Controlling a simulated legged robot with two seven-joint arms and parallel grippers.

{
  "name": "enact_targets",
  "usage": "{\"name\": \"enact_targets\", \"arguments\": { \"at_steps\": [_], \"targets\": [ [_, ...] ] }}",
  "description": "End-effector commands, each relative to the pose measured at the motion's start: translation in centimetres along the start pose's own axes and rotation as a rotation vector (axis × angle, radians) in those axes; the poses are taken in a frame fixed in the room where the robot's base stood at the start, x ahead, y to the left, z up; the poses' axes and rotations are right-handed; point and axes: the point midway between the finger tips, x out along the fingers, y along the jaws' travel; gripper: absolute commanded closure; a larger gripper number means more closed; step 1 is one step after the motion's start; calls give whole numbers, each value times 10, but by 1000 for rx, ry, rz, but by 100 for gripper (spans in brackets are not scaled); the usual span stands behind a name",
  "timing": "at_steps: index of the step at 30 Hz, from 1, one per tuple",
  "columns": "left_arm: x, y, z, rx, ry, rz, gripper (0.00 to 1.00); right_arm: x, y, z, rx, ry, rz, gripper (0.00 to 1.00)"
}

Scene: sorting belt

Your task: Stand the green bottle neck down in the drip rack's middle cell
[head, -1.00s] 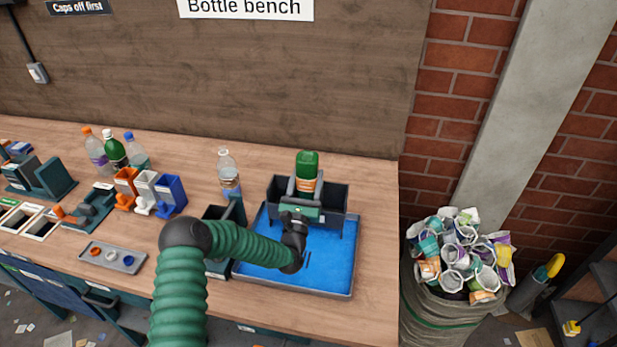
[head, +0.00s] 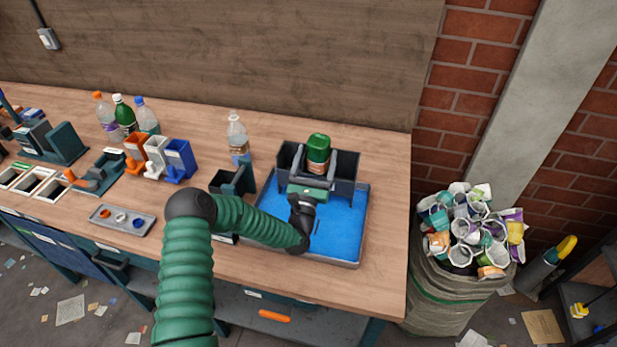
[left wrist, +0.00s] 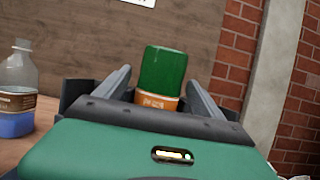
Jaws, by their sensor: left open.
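The green bottle (head: 318,150) stands base up in the dark drip rack (head: 347,166), in about its middle cell; its orange label shows and its lower part is hidden by the rack and my gripper. My left gripper (head: 315,171) is open, its fingers on either side of the bottle at the rack. In the left wrist view the bottle (left wrist: 162,75) rises between the two spread fingers (left wrist: 160,90), with gaps visible on both sides. The neck is out of sight. My right gripper is not in view.
The rack stands in a blue-floored tray (head: 340,225). A clear bottle (head: 237,135) stands left of it. Further left are coloured holders (head: 160,158), a cap tray (head: 123,220) and several bottles. A bin of crushed bottles (head: 465,240) is right of the bench.

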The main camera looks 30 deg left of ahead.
Motion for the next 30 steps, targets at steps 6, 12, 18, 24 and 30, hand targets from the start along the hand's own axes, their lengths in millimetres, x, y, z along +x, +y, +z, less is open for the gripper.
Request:
{"name": "enact_targets", "arguments": {
  "at_steps": [6, 12, 18, 24, 30],
  "targets": [
    [-65, 0, 18, -3, 0, -2, 19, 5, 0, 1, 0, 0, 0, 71],
    [-114, 0, 44, -4, -8, -1, 19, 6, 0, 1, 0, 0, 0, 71],
    [-138, 0, 55, -2, -12, 0, 19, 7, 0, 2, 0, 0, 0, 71],
    [-140, 0, 58, -2, -15, -1, 19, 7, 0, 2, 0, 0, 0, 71],
    [-139, 0, 58, -2, -15, 0, 19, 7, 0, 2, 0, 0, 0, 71]
  ]
}}
